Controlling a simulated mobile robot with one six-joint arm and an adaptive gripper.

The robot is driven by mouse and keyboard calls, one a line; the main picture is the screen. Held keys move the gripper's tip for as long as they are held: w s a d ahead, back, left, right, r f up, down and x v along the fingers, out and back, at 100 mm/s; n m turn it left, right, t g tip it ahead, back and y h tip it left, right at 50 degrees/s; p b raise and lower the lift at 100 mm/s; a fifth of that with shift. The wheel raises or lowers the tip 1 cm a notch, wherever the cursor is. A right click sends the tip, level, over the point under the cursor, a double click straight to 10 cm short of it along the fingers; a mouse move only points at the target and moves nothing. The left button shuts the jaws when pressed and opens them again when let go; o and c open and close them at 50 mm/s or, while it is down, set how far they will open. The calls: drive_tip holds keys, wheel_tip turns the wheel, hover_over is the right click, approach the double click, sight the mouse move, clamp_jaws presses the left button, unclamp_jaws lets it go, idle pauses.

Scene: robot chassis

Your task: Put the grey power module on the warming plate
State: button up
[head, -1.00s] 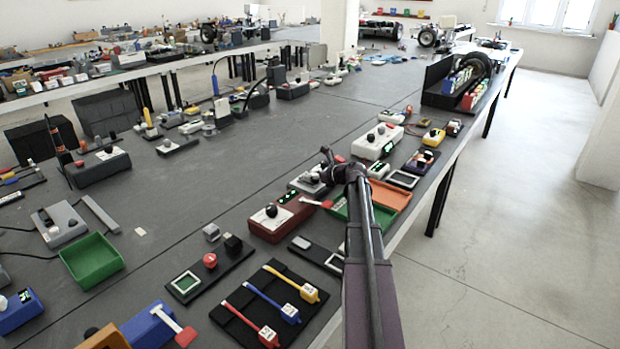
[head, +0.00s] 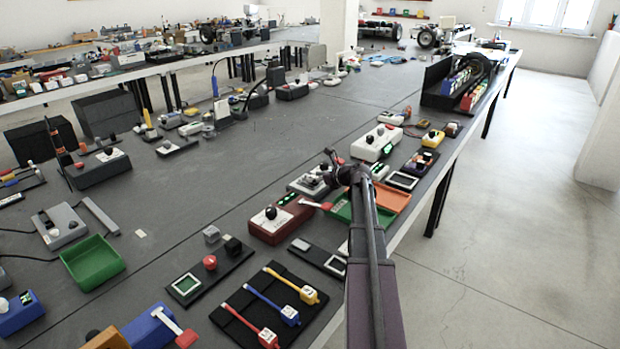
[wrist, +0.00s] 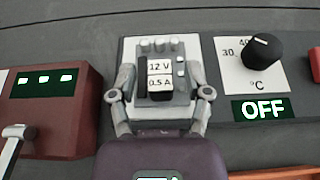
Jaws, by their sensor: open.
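The grey power module (wrist: 159,93), with 12 V and 0.5 A labels, is in the middle of the wrist view. It appears to rest on the pale square surface of the warming plate (wrist: 129,52), within its edges. A °C dial and a display reading OFF are on the same unit to the right. My gripper (wrist: 161,82) is open, with one finger on each side of the module and gaps between. In the head view my gripper (head: 330,166) is over the warming plate (head: 300,183); the module is small there and partly hidden by the gripper.
A dark red box (head: 275,222) with a green display stands close on the left; it also shows in the wrist view (wrist: 60,125). A green tray (head: 345,208) and an orange tray (head: 392,197) lie beside my arm. Open dark tabletop (head: 240,150) lies to the left.

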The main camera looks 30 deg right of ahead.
drive_tip(key=p+v, duration=0.3)
drive_tip(key=v, duration=0.7)
drive_tip(key=shift+s, duration=0.1)
idle(1.8)
drive_tip(key=shift+r+p, duration=0.1)
drive_tip(key=shift+p, duration=0.25)
